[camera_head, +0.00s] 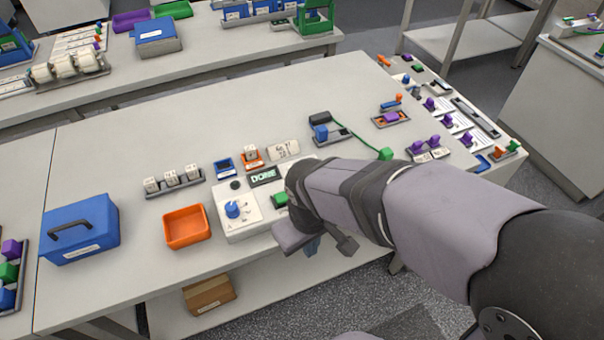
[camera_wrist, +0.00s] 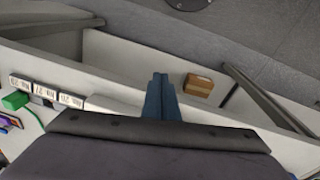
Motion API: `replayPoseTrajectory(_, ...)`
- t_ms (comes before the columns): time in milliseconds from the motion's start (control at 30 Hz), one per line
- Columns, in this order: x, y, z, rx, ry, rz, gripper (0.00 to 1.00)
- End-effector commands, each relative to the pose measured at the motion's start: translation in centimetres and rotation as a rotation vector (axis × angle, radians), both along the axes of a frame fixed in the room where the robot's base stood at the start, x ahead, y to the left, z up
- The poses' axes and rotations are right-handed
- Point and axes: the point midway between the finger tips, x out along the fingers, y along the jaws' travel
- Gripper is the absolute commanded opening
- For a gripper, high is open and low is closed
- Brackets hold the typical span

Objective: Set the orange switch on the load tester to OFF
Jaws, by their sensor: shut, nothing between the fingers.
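A white console (camera_head: 240,212) with a blue knob (camera_head: 232,209), a green button (camera_head: 280,199) and a display reading DONE (camera_head: 264,176) stands near the table's front edge. I cannot tell if it is the load tester. My arm and wrist cover its right part. No orange switch can be made out on its visible part; one may be hidden. My gripper (camera_head: 312,246) is just right of the console's front, its blue fingers mostly hidden behind my wrist. In the wrist view the fingers (camera_wrist: 162,84) are together and empty, seen against the space beyond the table edge.
An orange tray (camera_head: 186,226) and a blue case (camera_head: 80,229) lie left of the console. White labelled cells (camera_head: 173,179) stand in a rack behind. A cardboard box (camera_head: 209,294) is on the lower shelf. A purple block in an orange-and-grey holder (camera_head: 391,118) sits farther right.

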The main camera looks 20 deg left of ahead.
Motion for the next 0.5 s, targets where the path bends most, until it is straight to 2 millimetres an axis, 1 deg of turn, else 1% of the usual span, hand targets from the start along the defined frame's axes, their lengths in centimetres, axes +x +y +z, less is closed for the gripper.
replayPoseTrajectory(33, 0.4, 2.5, 0.8, 0.017, -0.031, 0.02, 0.0)
replayPoseTrajectory(100, 1.5, 5.0, 2.5, 0.04, -0.073, 0.0, 0.0)
replayPoseTrajectory(167, 3.0, 6.7, 4.2, 0.066, -0.113, -0.053, 0.0)
replayPoseTrajectory(200, 4.2, 7.4, 5.6, 0.087, -0.139, -0.109, 0.0)
replayPoseTrajectory(300, 6.7, 8.9, 9.2, 0.147, -0.202, -0.267, 0.0)
replayPoseTrajectory(333, 7.3, 9.1, 10.0, 0.161, -0.216, -0.314, 0.0)
replayPoseTrajectory(400, 8.1, 9.1, 11.3, 0.184, -0.237, -0.422, 0.0)
replayPoseTrajectory(500, 8.5, 8.5, 11.9, 0.192, -0.247, -0.559, 0.0)
